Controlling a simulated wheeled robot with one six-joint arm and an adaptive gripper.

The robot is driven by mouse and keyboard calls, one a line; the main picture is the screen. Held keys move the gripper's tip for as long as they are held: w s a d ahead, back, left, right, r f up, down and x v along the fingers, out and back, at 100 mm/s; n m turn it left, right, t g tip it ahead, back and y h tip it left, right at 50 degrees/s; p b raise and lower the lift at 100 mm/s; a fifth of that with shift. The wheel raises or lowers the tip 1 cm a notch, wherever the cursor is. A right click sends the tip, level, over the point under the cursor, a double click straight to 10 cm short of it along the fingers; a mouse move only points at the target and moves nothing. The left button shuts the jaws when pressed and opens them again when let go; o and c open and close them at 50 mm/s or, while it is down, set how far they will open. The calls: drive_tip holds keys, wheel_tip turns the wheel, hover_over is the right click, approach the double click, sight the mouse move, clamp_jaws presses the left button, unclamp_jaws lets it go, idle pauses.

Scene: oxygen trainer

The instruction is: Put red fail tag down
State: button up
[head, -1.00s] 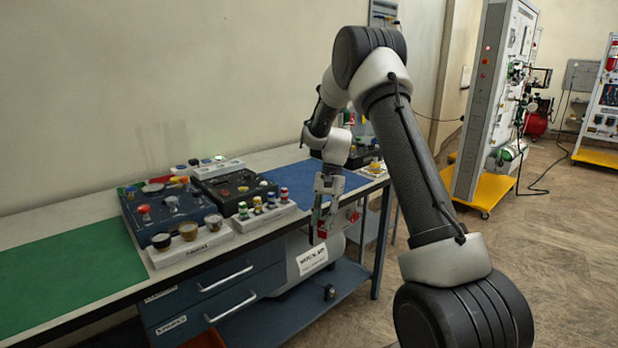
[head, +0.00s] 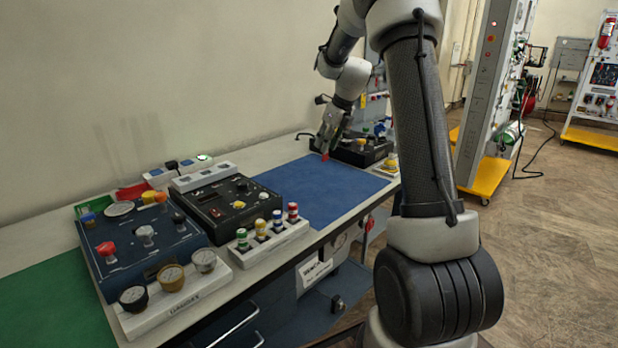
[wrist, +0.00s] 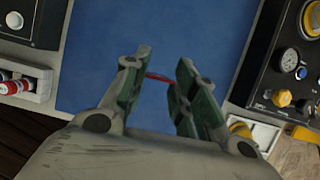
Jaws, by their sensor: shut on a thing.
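The red fail tag (head: 325,156) is at the tips of my gripper (head: 328,148), over the far part of the blue mat (head: 300,195). In the wrist view the tag (wrist: 162,77) shows as a thin red strip between the two fingers of my gripper (wrist: 160,78), which is shut on it. The blue mat (wrist: 160,40) fills the middle of that view below the fingers. I cannot tell whether the tag touches the mat.
A black panel with knobs and a gauge (wrist: 290,75) stands right of the mat. A rack of coloured fittings (head: 265,237) and a dark control box (head: 225,200) stand on its near left side. The mat around the tag is clear.

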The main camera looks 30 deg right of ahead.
drive_tip(key=shift+w+d+f, duration=0.1)
drive_tip(key=shift+w+f, duration=0.15)
wheel_tip(320, 180, down, 9)
drive_tip(key=shift+f, duration=0.15)
drive_tip(key=shift+f, duration=0.15)
drive_tip(key=o, duration=0.7)
